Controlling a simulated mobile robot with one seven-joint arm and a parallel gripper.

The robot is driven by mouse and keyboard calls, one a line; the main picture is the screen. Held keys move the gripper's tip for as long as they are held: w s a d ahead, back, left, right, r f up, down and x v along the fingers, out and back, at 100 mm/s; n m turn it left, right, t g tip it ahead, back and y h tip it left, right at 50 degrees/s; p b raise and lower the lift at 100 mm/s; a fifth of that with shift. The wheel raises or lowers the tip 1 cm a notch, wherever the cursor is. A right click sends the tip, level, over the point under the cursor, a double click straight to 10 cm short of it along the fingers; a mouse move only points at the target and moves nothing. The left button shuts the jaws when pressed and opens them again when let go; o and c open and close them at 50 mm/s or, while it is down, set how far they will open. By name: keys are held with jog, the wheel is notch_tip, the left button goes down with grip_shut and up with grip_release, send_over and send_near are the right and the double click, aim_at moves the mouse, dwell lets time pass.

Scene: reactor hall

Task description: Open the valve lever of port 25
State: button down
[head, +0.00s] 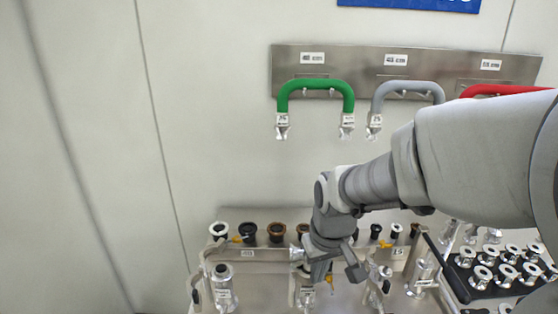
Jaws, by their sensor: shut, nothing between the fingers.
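My gripper (336,268) hangs over the row of ports on the steel bench panel (267,256). It is shut with nothing in it and hides part of the panel behind it. Small yellow-orange valve levers show at the left port (237,239), just below my gripper (331,281) and right of it (385,243). The port labels are too small to read surely, so I cannot tell which lever belongs to port 25. I cannot tell whether my gripper touches the lever below it.
Green (315,85), grey (408,88) and red (500,89) hoses hang on a wall plate (350,61). Black and brown caps (276,231) line the panel's back. A black tray (461,287) of metal fittings stands at right. The wall area at left is clear.

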jog(key=shift+w+a+f+n+g+h+p, duration=0.1)
jog(key=shift+w+a+f+n+g, duration=0.6)
jog(key=shift+f, duration=2.15)
jog(key=shift+w+a+f+n+g+h+p, duration=0.1)
jog(key=shift+w+a+f, duration=0.65)
jog(key=shift+f, duration=2.1)
jog(key=shift+w+a+f+n+g+h+p, duration=0.1)
jog(key=shift+w+a+f+n+g, duration=0.25)
jog(key=shift+a+f, duration=1.7)
jog(key=shift+s+d+f, duration=0.3)
jog(key=shift+d+f, duration=0.35)
jog(key=shift+d, duration=0.05)
jog(key=shift+s+a+p, duration=0.15)
jog(key=shift+s+p, duration=0.25)
jog(key=shift+s, duration=1.75)
jog(key=shift+s+d+f, duration=0.15)
jog(key=shift+s+d, duration=0.35)
jog(key=shift+s, duration=0.1)
jog(key=shift+s+d+b, duration=0.4)
jog(key=shift+s+d, duration=0.4)
jog(key=shift+d, duration=0.15)
jog(key=shift+w+a, duration=0.35)
jog(key=shift+a, duration=0.25)
notch_tip(320, 180, up, 7)
jog(key=p, duration=0.5)
